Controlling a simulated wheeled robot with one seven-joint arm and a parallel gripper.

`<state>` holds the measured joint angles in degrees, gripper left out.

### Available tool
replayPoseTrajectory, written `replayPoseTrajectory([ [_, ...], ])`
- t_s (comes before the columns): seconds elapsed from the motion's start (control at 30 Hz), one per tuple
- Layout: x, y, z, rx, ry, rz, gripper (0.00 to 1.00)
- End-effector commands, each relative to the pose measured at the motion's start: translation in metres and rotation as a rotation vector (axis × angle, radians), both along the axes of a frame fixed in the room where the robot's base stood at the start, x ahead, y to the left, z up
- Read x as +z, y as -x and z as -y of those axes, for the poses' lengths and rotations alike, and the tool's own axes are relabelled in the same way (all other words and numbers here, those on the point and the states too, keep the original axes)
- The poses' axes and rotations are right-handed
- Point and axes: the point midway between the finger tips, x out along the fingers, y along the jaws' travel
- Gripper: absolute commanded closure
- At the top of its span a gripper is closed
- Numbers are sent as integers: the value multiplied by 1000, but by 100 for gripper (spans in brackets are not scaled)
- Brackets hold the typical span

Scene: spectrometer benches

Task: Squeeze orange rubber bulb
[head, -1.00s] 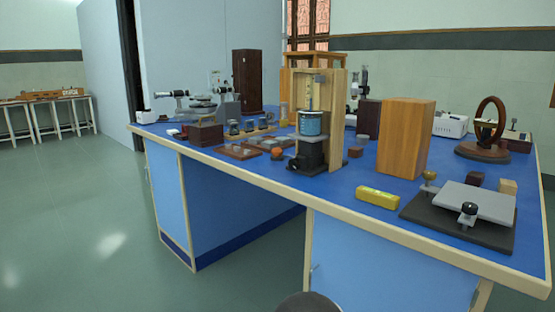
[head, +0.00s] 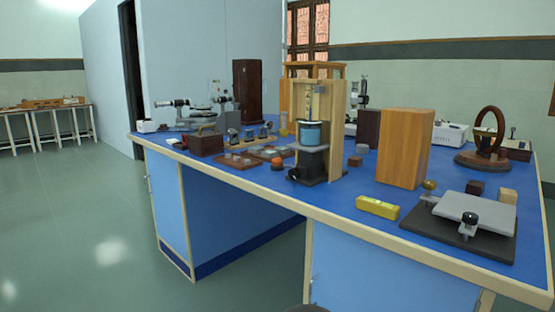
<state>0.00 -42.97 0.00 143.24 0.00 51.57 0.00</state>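The small orange rubber bulb (head: 277,164) sits on the blue bench top (head: 345,192), near the front edge left of the middle. It is just left of a wooden stand (head: 335,130) that holds a blue vessel (head: 312,133) above a black base. A shallow brown tray (head: 237,160) lies to the left of the bulb. My gripper does not show in the head view. A small dark rounded shape shows at the bottom edge, and I cannot tell what it is.
A yellow block (head: 377,208) lies near the front edge. A grey plate on a black base (head: 475,215) is at the right. A tall wooden box (head: 404,147) stands behind them. A spectrometer (head: 195,115) is at the far left. The green floor (head: 90,225) left of the bench is clear.

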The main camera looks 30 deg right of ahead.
Motion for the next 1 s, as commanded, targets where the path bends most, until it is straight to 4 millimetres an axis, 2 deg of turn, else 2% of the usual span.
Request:
replayPoseTrajectory([
  [0.03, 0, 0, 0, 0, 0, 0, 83],
  [0.17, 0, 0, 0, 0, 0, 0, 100],
  [1.0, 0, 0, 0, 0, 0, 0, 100],
])
